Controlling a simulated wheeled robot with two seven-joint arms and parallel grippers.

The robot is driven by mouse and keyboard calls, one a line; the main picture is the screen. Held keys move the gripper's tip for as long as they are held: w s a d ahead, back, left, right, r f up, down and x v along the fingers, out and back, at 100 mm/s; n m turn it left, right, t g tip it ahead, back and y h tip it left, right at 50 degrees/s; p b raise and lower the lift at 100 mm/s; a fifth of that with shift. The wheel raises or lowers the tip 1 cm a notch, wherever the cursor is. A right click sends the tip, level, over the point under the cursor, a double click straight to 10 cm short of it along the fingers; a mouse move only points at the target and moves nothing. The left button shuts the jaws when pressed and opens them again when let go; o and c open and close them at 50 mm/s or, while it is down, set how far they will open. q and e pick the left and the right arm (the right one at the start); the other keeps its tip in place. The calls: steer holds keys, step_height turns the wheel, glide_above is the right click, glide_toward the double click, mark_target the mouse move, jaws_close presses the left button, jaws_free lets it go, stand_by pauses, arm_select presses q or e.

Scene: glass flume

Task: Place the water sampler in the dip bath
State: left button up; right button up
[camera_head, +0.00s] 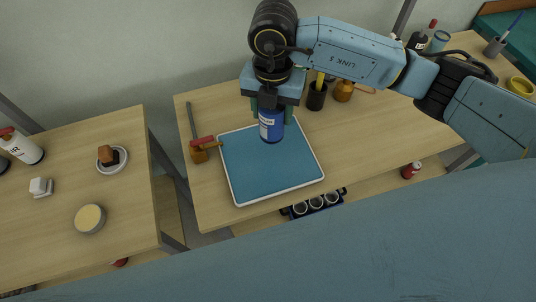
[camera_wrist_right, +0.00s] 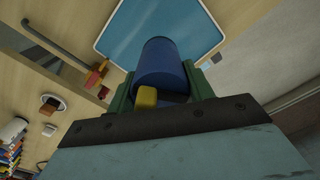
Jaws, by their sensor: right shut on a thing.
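The water sampler, a dark blue cylinder with a pale label (camera_head: 271,128), is upright between the green fingers of my right gripper (camera_head: 271,112), which is shut on it. In the right wrist view the sampler (camera_wrist_right: 160,65) shows between both fingers, with a yellow piece and a dark piece near its top. Below it is a shallow blue tray with a white rim (camera_head: 262,178), the likely dip bath. The sampler is over the tray's far part; I cannot tell whether its bottom touches. The tray's far edge is partly hidden by my gripper. My left gripper is not in view.
A hammer-like tool with a red part (camera_head: 201,142) lies by the tray's left edge. A black cup (camera_head: 316,97) and an amber bottle (camera_head: 343,91) stand behind right. Bare table lies right of the tray. A separate table (camera_head: 120,205) at left holds several items.

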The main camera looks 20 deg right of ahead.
steer(key=m, duration=0.2)
steer(key=a+m, duration=0.1)
steer(key=m, duration=0.2)
steer(key=shift+s+m, duration=0.15)
steer(key=shift+m, duration=0.15)
steer(key=shift+f, duration=0.25)
step_height(320, 180, down, 10)
steer(key=shift+r+p, duration=0.2)
steer(key=shift+p, duration=0.15)
steer(key=shift+f, duration=0.2)
steer(key=o, duration=1)
steer(key=shift+o, duration=0.2)
step_height(320, 180, up, 12)
steer(key=shift+r, duration=0.2)
